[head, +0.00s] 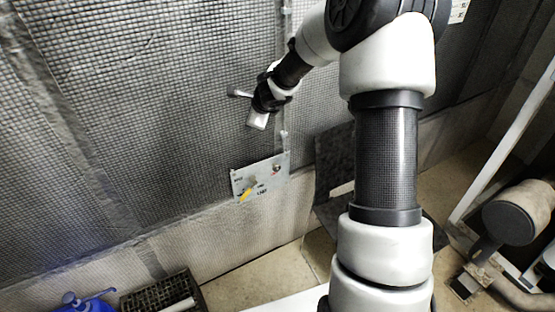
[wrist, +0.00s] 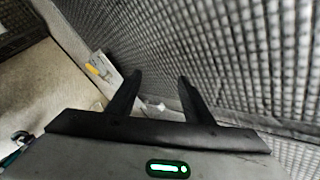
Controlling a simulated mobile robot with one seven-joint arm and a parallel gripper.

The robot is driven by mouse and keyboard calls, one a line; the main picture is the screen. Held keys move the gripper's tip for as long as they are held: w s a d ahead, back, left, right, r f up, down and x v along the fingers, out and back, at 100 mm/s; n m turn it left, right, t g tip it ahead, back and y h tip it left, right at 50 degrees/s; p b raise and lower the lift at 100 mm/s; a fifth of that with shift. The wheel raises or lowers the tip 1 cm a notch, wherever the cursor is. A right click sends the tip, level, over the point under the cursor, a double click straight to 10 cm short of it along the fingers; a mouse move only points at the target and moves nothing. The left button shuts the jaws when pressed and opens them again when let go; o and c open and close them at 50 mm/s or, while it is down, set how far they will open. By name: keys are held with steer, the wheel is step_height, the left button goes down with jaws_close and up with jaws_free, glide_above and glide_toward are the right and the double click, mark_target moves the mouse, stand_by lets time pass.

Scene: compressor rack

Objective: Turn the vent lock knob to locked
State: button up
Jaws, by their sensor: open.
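A small light panel (head: 270,173) is mounted low on the mesh-covered wall in the head view. It carries a knob with a yellow handle (head: 245,195), which points down and to the left, beside small labels too blurred to read surely. In the wrist view, the panel (wrist: 112,80) and the yellow handle (wrist: 95,70) show left of the fingers. My gripper (head: 258,121) is above the panel in the head view, apart from it. In the wrist view, my gripper (wrist: 160,77) is open, with nothing between its fingers.
The quilted mesh wall (head: 110,130) runs close beside my gripper. A dark crate (head: 165,291) and a blue item (head: 84,303) stand at the lower left. The floor (head: 265,272) below the panel looks clear.

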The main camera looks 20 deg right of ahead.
steer(key=s+d+f+m+g+h+p, duration=0.1)
steer(key=d+f+m+g+h+p, duration=0.15)
steer(key=d+f+m, duration=0.3)
steer(key=m+g+p, duration=0.2)
steer(key=m, duration=0.2)
glide_toward(277, 168)
steer(key=shift+y, duration=0.25)
steer(key=x, duration=0.4)
steer(key=b+x, duration=0.1)
steer(key=x, duration=0.3)
steer(key=shift+w+d+f, duration=0.1)
steer(key=shift+d+f, duration=0.15)
steer(key=shift+f, duration=0.05)
steer(key=c, duration=1.1)
steer(key=shift+o, duration=0.2)
